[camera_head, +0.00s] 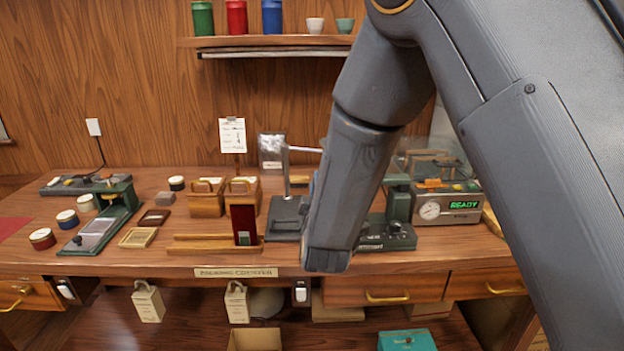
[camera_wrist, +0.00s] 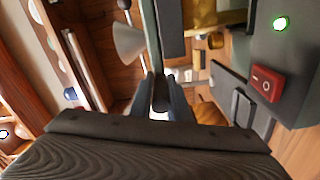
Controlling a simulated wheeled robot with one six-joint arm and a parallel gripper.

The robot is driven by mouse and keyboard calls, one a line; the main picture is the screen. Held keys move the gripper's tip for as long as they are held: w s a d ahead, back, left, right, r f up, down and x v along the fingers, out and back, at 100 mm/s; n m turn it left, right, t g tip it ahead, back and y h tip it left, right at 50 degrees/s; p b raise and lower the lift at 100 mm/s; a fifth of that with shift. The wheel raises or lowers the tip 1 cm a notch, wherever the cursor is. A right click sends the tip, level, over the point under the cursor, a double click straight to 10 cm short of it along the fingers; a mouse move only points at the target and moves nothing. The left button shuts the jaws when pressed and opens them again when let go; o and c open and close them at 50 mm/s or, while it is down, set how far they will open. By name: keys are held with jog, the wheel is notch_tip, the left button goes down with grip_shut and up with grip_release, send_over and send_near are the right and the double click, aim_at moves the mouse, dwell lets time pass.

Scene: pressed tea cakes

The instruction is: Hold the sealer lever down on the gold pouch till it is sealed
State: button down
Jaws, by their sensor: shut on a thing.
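In the wrist view my gripper (camera_wrist: 161,92) is shut on a dark rounded bar, which I take to be the sealer lever (camera_wrist: 161,88). A dark green and grey arm runs up from it toward the top of that view. In the head view my gripper is hidden behind my own arm. Part of a green machine (camera_head: 397,220), perhaps the sealer, shows just right of the arm on the counter. A gold-yellow surface (camera_wrist: 228,17) shows at the top of the wrist view; I cannot tell if it is the gold pouch. Any seal is not visible.
In the wrist view a grey box with a red rocker switch (camera_wrist: 266,83) and a lit green lamp (camera_wrist: 281,23) is at right. A steel unit (camera_head: 448,209) reads READY. Another green lever device (camera_head: 121,208), tins and wooden boxes (camera_head: 206,197) stand left.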

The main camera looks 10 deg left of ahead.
jog(key=shift+s+d+f, duration=0.1)
jog(key=shift+d+f, duration=0.05)
jog(key=shift+f, duration=0.4)
jog(key=c, duration=1.7)
grip_release()
jog(key=b+v, duration=0.1)
jog(key=v, duration=0.6)
jog(key=shift+s+r+b, duration=0.15)
jog(key=shift+s+b, duration=0.2)
jog(key=shift+s, duration=0.05)
